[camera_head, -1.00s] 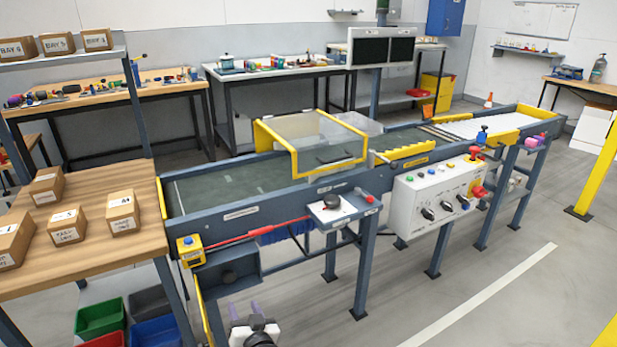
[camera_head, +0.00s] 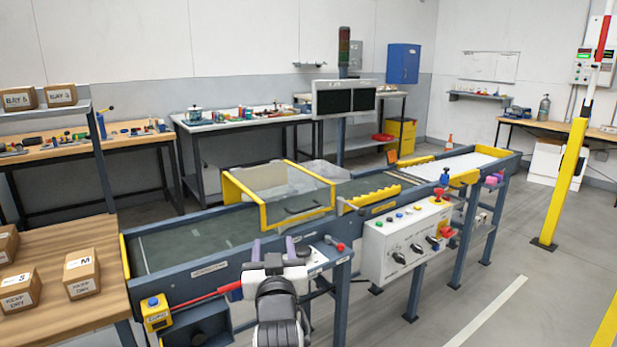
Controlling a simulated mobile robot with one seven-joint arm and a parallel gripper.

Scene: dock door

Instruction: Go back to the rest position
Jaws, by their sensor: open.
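My gripper (camera_head: 274,246) shows at the lower middle of the head view, with two purple fingers standing apart and nothing seen between them. Its white and black wrist is below the fingers. It appears in front of the conveyor's (camera_head: 215,270) near side rail and hides part of the small control shelf there. Whether it touches the rail cannot be told. A clear guard with a yellow frame (camera_head: 262,214) stands over the belt just behind the gripper in the picture.
A white control panel (camera_head: 398,250) with knobs and a red button stands to the right. A wooden table (camera_head: 60,262) with labelled boxes is at the left. A yellow post (camera_head: 562,190) stands at the far right. Floor in front of the conveyor is open.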

